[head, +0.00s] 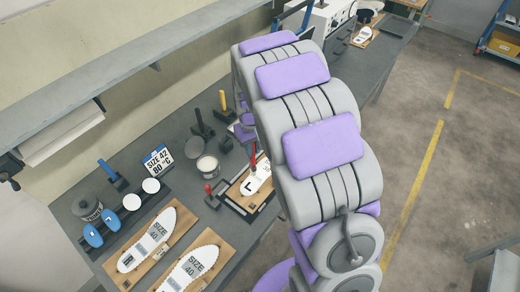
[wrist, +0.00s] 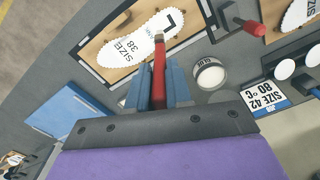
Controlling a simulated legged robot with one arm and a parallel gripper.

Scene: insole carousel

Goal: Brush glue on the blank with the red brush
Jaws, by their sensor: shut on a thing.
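My gripper (wrist: 159,84) is shut on the red brush (wrist: 158,65), which stands between its two blue-grey fingers. The blank (wrist: 125,42) is a white insole marked L and SIZE 38, lying on a wooden board. In the wrist view the brush's far end reaches over the blank near the L. I cannot tell whether it touches. In the head view the red brush (head: 253,157) is above the blank (head: 258,180), and my arm hides most of my gripper. An open pot with white contents (wrist: 210,75) stands beside the board; it also shows in the head view (head: 207,167).
A red-handled tool (head: 209,191) stands near the board. SIZE 40 insoles (head: 150,240) lie on boards at the front left. A SIZE 42, 80 °C sign (head: 158,160) stands behind. Black holders with yellow (head: 223,101) and blue handles (head: 106,168) stand on the grey bench.

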